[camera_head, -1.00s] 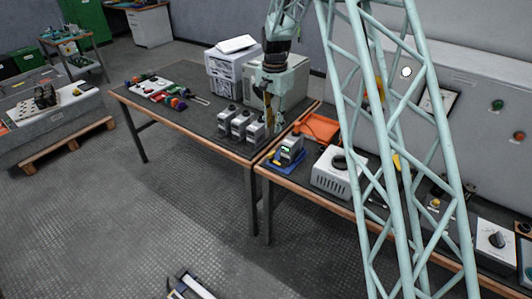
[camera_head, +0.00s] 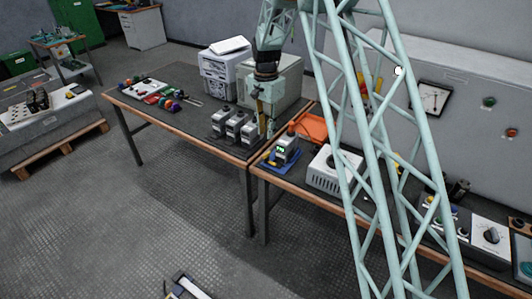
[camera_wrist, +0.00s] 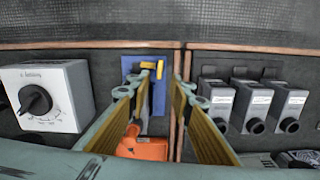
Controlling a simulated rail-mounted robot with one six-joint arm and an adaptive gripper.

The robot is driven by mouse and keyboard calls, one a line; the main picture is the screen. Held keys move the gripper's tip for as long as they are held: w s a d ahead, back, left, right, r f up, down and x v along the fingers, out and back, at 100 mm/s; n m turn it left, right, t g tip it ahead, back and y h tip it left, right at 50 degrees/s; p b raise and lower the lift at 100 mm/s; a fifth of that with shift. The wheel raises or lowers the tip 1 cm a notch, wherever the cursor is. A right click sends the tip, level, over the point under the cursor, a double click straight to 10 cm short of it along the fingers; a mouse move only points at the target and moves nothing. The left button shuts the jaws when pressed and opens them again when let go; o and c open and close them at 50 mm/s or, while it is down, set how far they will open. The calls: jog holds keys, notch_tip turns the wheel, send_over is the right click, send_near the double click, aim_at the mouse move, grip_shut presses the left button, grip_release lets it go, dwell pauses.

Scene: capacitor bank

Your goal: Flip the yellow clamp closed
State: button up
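The yellow clamp (camera_wrist: 152,67) sits at the front end of a blue plate (camera_wrist: 158,98) in the wrist view. One yellow part lies sideways and another points along the plate. In the head view a small yellow spot (camera_head: 272,154) shows at the left of the blue plate (camera_head: 276,167), but its position is too small to read. My gripper (camera_wrist: 155,88) is open, with one yellow-padded finger on each side of the plate in the wrist view. Nothing is between the pads in its grip. In the head view my gripper (camera_head: 263,125) hangs over the table corner, behind the plate.
Three grey devices (camera_head: 234,125) stand left of my gripper. A white box with a black knob (camera_wrist: 48,98) is beside the plate.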

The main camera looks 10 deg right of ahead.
aim_at(266, 154)
notch_tip(266, 154, down, 12)
jog(key=shift+b, duration=1)
grip_shut()
